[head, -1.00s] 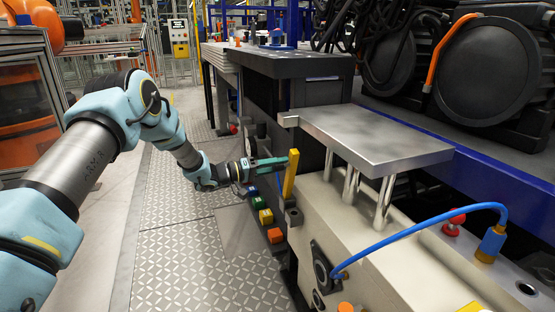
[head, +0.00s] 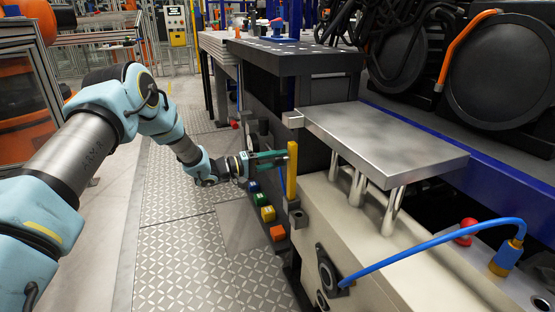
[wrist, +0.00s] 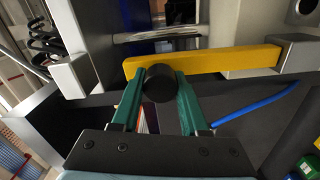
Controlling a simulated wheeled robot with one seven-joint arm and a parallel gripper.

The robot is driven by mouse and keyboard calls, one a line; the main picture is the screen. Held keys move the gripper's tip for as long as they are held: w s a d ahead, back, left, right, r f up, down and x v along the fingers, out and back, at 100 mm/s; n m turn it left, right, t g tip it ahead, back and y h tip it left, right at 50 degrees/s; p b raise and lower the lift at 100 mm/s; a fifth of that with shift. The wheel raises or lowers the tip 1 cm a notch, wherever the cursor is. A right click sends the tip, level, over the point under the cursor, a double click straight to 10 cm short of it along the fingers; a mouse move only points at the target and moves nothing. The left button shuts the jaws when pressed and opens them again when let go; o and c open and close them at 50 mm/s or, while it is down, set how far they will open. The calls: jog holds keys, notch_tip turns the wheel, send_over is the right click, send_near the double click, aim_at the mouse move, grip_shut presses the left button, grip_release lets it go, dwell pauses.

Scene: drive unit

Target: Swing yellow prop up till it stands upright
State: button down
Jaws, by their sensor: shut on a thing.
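The yellow prop (head: 292,170) is a flat bar beside the left side of the beige machine body. In the head view it stands close to vertical, its lower end at a dark bracket (head: 297,216). In the wrist view the prop (wrist: 215,62) runs across the picture, its right end at a grey block (wrist: 298,52). My gripper (head: 284,158) reaches it from the left near its upper part. In the wrist view my green fingers (wrist: 160,82) are shut on a black round knob (wrist: 159,84) in front of the prop. The knob's joint to the prop is hidden.
A steel plate (head: 385,140) on posts sits right of the prop, with a small block at its left corner. Green, yellow and orange blocks (head: 268,214) line the machine's side below. A blue hose (head: 430,238) arches at right. The floor at left is clear.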

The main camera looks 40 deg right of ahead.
jog(key=shift+c, duration=2.1)
grip_release()
jog(key=shift+w, duration=0.15)
jog(key=v, duration=1)
jog(key=shift+w+a, duration=0.15)
jog(key=shift+a, duration=0.2)
